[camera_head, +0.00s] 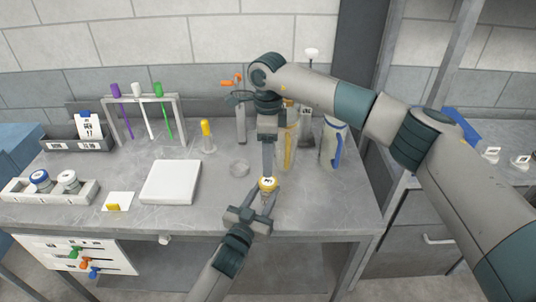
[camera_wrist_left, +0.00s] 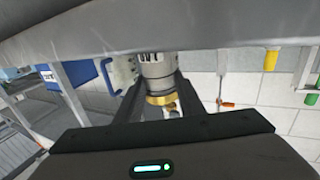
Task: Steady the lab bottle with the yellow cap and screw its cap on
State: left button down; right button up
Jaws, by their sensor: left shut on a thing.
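The lab bottle stands near the table's front edge, with its yellow cap (camera_head: 268,183) at the top. In the left wrist view the bottle (camera_wrist_left: 155,68) appears upside down with a dark-lettered label, and the yellow cap (camera_wrist_left: 160,100) at its lower end. My left gripper (camera_head: 264,198) comes from the front and is shut on the bottle, one finger on each side. My right gripper (camera_head: 268,172) points down from above, its fingertips close to the cap. Its fingers are seen edge-on, so their gap and any contact with the cap are unclear.
A tube rack (camera_head: 148,101) stands at the back left. A bottle with a blue strip (camera_head: 333,143) stands at the right. Bare table lies right of the bottle.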

aim_at(268, 181)
dwell(0.5)
jog(key=shift+f, duration=4)
jog(key=shift+c, duration=0.2)
jog(key=c, duration=1.1)
jog(key=m, duration=0.5)
jog(key=o, duration=1.3)
jog(key=shift+r, duration=0.1)
notch_tip(268, 181, up, 12)
jog(key=shift+f, duration=0.1)
